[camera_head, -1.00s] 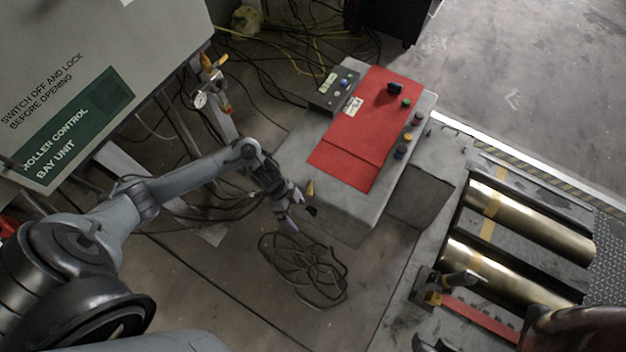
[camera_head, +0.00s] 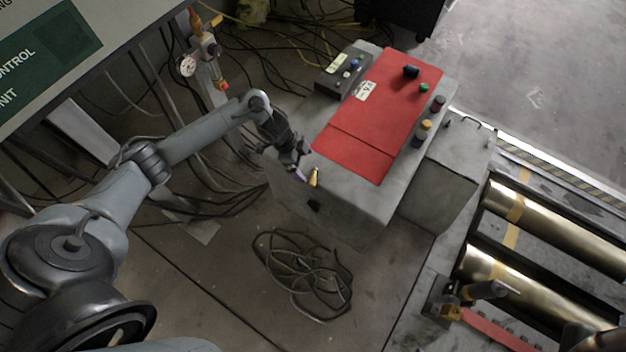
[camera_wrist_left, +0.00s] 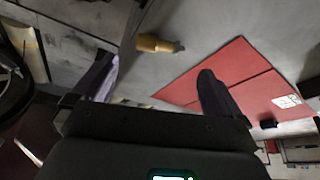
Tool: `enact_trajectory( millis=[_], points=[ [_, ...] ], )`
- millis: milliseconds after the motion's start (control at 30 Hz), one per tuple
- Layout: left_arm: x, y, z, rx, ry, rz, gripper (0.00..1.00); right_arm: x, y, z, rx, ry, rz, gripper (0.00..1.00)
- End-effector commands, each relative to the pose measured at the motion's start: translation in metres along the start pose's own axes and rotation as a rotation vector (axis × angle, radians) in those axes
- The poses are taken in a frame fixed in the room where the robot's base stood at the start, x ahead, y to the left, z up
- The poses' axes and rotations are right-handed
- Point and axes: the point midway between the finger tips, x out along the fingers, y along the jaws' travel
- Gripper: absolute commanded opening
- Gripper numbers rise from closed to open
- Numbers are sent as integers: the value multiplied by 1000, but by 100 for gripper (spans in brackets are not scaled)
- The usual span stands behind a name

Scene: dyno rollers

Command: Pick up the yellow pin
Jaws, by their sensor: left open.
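The yellow pin (camera_head: 314,177) is a small tapered piece at the near left corner of the grey box's top (camera_head: 350,201). In the left wrist view the yellow pin (camera_wrist_left: 155,44) lies across the picture, beyond and between my fingertips, with a thin dark tip on its right. My left gripper (camera_head: 303,171) is beside the pin, just to its left in the head view. In the wrist view the left gripper (camera_wrist_left: 157,68) has its two fingers wide apart with nothing between them. Whether a finger touches the pin I cannot tell.
A red mat (camera_head: 375,120) covers much of the box top. Several coloured knobs stand on its right side, including a yellow one (camera_head: 426,125). Coiled cable (camera_head: 303,275) lies on the floor. Brass rollers (camera_head: 530,290) are at right, a gauge (camera_head: 189,66) at upper left.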

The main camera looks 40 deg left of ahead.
Motion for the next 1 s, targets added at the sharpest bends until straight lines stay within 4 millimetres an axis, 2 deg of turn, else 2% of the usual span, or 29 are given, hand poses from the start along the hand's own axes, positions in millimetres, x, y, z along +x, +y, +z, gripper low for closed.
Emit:
enact_trajectory(
  millis=[33, 100, 367, 700, 1000],
  points=[
    [11, 0, 2, -2, 0, 1, 100, 7, 0, 2, 0, 0, 0, 43],
    [18, 0, 1, -1, 1, 1, 100, 10, 0, 3, 0, 0, 0, 43],
    [31, 0, 1, -1, 1, 0, 100, 18, -1, 6, 1, 0, 0, 43],
    [71, 0, 2, -1, 0, 1, 100, 47, -3, 15, 6, -1, -4, 43],
    [74, 0, 1, 0, 0, 0, 100, 48, -3, 15, 6, -1, -5, 43]
  ],
)
